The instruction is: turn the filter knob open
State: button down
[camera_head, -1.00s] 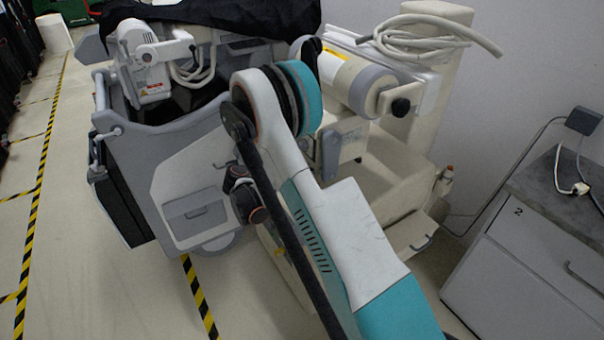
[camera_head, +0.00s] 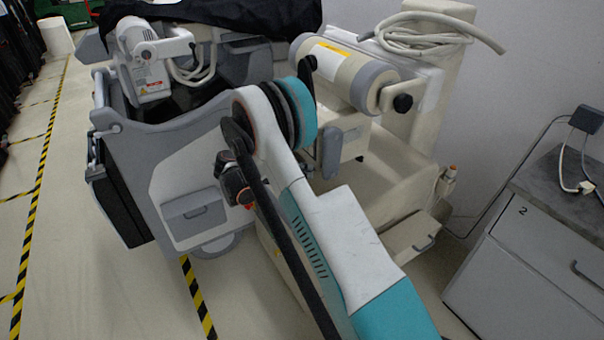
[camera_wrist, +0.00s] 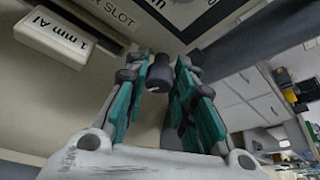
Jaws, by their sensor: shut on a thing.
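My gripper (camera_wrist: 162,58) shows in the wrist view, its teal and dark fingers on either side of a black knob (camera_wrist: 160,73). It is shut on this knob, which sits at the edge of a beige panel (camera_wrist: 85,80) with a printed label partly reading "SLOT". A white block marked "1 mm Al" (camera_wrist: 60,38) is at upper left on that panel. In the head view my arm covers the place where my gripper is, and I cannot make out the grasped knob there.
A grey covered cart (camera_head: 165,150) stands left of my arm. A cabinet marked "2" (camera_head: 530,255) stands at right. Taped floor (camera_head: 60,250) is clear at left.

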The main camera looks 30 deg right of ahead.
jog(key=shift+w+f+n+g+h+b, duration=0.15)
jog(key=shift+n+g+h+b, duration=0.4)
jog(key=shift+n, duration=0.8)
jog(key=shift+w+f+n+g+h+b, duration=0.1)
jog(key=shift+n+g+h+b, duration=0.15)
jog(key=shift+n+g+b, duration=0.8)
jog(key=shift+n+p, duration=0.4)
jog(key=shift+r, duration=0.1)
jog(key=c, duration=1.3)
grip_release()
jog(key=shift+c, duration=0.2)
